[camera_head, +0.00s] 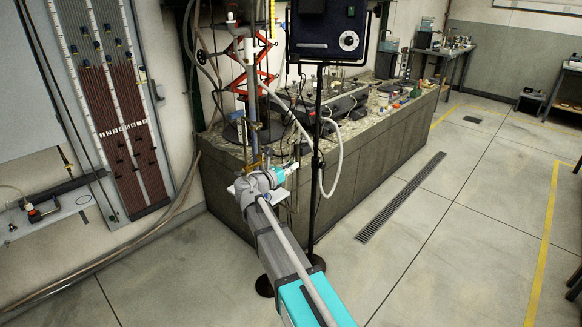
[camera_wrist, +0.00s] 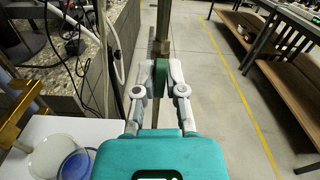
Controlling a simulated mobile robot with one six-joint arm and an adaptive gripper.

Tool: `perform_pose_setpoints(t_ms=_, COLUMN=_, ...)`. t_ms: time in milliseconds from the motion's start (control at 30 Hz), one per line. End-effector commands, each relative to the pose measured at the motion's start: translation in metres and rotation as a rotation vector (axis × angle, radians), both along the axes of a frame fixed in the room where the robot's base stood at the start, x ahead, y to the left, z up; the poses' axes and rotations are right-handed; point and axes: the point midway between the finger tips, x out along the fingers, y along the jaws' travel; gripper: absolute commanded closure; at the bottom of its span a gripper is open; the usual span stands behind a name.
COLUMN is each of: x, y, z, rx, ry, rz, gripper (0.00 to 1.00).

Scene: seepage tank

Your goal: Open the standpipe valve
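In the wrist view, an upright brownish standpipe (camera_wrist: 162,22) runs down ahead of my gripper (camera_wrist: 160,72). A green upright piece, which looks like the valve handle (camera_wrist: 160,84), stands between my two grey fingers. The fingers are close on either side of it, and I cannot tell whether they press on it. In the head view my gripper (camera_head: 283,172) is at the near end of the stone-topped bench, beside the upright pipes. My wrist and arm hide much of the valve area there.
The bench (camera_head: 350,172) carries several instruments and runs back to the right. A dark control box (camera_head: 325,32) on a thin black stand (camera_head: 317,150) is close to my arm. A pale hose (camera_head: 337,165) hangs near my gripper.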

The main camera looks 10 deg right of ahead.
Motion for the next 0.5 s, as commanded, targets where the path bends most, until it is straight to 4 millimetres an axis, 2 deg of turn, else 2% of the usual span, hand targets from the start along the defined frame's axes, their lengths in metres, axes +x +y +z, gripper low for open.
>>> perform_pose_setpoints(t_ms=33, x=0.0009, y=0.0004, z=0.0004, rx=-0.003, ry=0.001, rz=0.002, gripper=0.82)
perform_pose_setpoints(t_ms=200, x=0.0006, y=0.0002, z=0.0002, rx=-0.001, ry=0.0, rz=0.001, gripper=0.53)
perform_pose_setpoints(t_ms=500, x=0.0002, y=0.0001, z=0.0001, rx=0.0, ry=0.0, rz=0.0, gripper=0.53)
